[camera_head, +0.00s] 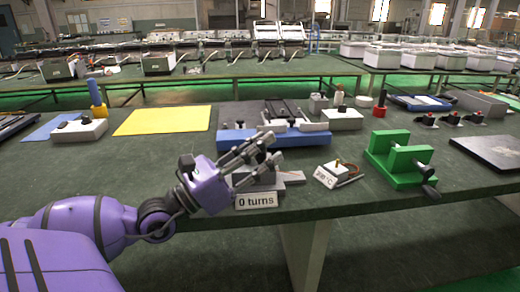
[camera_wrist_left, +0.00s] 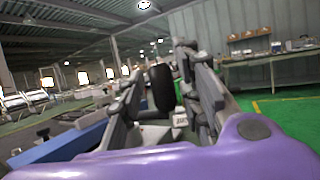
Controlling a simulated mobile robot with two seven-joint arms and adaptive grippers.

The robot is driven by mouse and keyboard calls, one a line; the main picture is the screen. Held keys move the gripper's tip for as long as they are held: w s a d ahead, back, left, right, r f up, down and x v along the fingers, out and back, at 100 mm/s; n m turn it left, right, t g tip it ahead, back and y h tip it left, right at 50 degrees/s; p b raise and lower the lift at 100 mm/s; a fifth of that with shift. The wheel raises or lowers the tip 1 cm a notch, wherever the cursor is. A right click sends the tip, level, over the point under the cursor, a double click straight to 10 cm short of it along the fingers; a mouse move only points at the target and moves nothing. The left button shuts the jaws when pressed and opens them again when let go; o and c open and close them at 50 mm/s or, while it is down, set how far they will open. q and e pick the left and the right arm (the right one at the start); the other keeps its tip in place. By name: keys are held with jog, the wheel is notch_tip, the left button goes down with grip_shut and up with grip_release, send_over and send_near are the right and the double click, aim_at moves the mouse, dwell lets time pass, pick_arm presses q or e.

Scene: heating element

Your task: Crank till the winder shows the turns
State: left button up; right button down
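The winder (camera_head: 268,183) is a grey device at the table's front edge, partly hidden behind my left gripper. A sign (camera_head: 256,201) in front of it reads "0 turns". My left gripper (camera_head: 266,150) reaches over it from the left, with its fingers parted. In the left wrist view, a dark upright grip (camera_wrist_left: 162,88), which looks like the crank's handle, stands between the fingers, with a gap visible on at least one side. Whether either finger touches it I cannot tell. My right gripper is not in view.
Right of the winder are a small white block with a temperature sign (camera_head: 325,180) and a green stand (camera_head: 390,165) with a dark knob. A blue tray-like block (camera_head: 232,138) lies behind. A yellow sheet (camera_head: 165,120) lies back left. The front left tabletop is mostly clear.

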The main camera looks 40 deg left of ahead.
pick_arm(q)
jog(key=shift+s+f, duration=0.1)
jog(key=shift+f, duration=0.05)
jog(key=shift+s+a+f, duration=0.15)
jog(key=shift+s, duration=0.1)
jog(key=s+a, duration=0.4)
jog(key=s, duration=0.9)
jog(key=shift+s+a+f, duration=0.15)
jog(key=shift+s+f, duration=0.05)
jog(key=shift+f, duration=0.15)
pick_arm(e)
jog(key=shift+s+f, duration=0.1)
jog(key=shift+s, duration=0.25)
